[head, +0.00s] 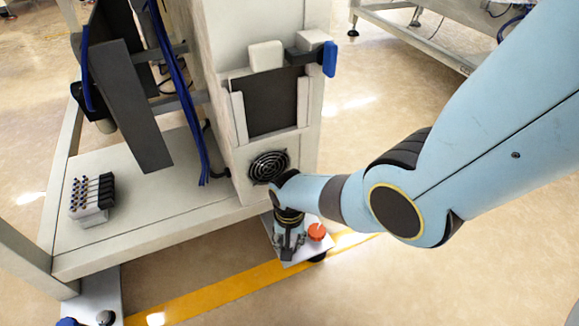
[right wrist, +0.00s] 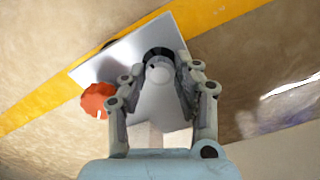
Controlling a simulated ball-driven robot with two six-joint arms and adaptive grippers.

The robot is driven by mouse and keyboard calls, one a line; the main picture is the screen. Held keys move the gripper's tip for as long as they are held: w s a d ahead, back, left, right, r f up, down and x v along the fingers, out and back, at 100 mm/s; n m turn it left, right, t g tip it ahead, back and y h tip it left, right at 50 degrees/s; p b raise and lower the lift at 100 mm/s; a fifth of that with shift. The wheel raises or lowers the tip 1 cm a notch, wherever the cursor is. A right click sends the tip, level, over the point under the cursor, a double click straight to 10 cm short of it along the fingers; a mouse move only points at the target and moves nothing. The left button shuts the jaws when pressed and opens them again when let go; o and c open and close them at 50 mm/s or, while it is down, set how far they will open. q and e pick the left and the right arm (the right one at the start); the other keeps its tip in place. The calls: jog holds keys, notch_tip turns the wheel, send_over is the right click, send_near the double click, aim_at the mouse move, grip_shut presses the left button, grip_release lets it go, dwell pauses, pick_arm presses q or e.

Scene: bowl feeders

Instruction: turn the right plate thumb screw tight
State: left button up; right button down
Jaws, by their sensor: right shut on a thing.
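The right plate (head: 300,253) is a pale metal plate low beside the machine's base. It also shows in the right wrist view (right wrist: 112,62). The right plate thumb screw (right wrist: 159,53) is a dark round knob with a light grey centre, on that plate. My right gripper (right wrist: 157,78) has one finger on each side of the thumb screw and is shut on it. In the head view my right gripper (head: 289,240) points down at the plate and hides the screw. An orange-red knob (head: 316,232) stands beside the gripper, apart from it. My left gripper is not in view.
The machine's white housing (head: 225,100) with a round fan grille (head: 268,166) rises close behind my right gripper. A white base shelf (head: 150,225) carries a small valve block (head: 92,198). Another plate (head: 95,290) lies at the lower left. Yellow floor tape (head: 215,292) runs past the right plate.

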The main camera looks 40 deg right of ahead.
jog(key=shift+m, duration=0.6)
jog(key=c, duration=1)
grip_release()
jog(key=shift+r, duration=0.15)
jog(key=shift+r, duration=3.6)
